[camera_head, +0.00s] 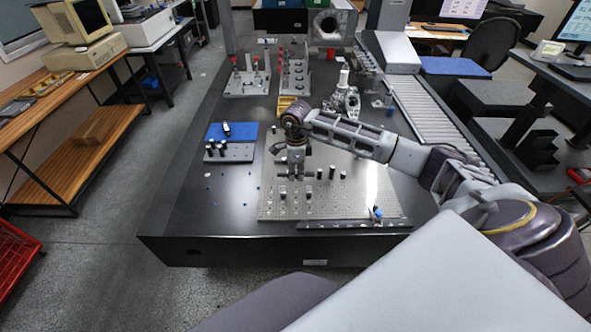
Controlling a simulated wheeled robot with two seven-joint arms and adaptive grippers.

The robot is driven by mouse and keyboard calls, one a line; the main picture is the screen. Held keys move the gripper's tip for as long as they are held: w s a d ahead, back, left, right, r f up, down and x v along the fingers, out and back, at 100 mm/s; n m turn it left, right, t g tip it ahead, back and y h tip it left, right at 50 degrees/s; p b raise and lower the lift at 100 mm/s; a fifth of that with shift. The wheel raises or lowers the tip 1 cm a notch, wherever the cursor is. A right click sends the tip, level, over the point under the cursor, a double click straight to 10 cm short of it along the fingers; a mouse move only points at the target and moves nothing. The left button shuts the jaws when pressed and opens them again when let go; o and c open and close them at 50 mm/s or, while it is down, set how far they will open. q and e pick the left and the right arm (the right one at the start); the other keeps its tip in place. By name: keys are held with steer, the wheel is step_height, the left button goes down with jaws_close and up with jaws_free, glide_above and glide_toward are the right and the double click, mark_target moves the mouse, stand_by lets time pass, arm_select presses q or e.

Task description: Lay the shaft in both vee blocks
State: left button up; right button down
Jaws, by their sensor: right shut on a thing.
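My right gripper (295,172) points down over the perforated fixture plate (350,205) at the middle of the table. It is shut on a small dark thing that looks like the shaft, lying level. The fingers hide much of it, and its height above the plate is hard to judge. Several short dark posts (332,173) stand on the plate just right of the gripper, and one dark piece (283,195) stands nearer, below it. I cannot make out the two vee blocks for certain. My left gripper is out of view.
Left of the plate are a grey block with dark cylinders (229,153) and a blue mat (217,133). Fixtures with red-topped parts (247,77) stand behind. A metal assembly (343,95) stands beyond my right forearm. A dark bar (354,225) lies along the near edge.

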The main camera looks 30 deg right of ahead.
mark_target(296, 172)
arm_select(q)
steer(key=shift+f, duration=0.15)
arm_select(e)
steer(key=shift+f, duration=0.2)
steer(key=shift+f+b, duration=0.6)
steer(key=shift+f, duration=0.7)
step_height(296, 172, down, 4)
steer(key=b, duration=0.2)
steer(key=shift+r+b, duration=0.15)
steer(key=shift+b, duration=0.15)
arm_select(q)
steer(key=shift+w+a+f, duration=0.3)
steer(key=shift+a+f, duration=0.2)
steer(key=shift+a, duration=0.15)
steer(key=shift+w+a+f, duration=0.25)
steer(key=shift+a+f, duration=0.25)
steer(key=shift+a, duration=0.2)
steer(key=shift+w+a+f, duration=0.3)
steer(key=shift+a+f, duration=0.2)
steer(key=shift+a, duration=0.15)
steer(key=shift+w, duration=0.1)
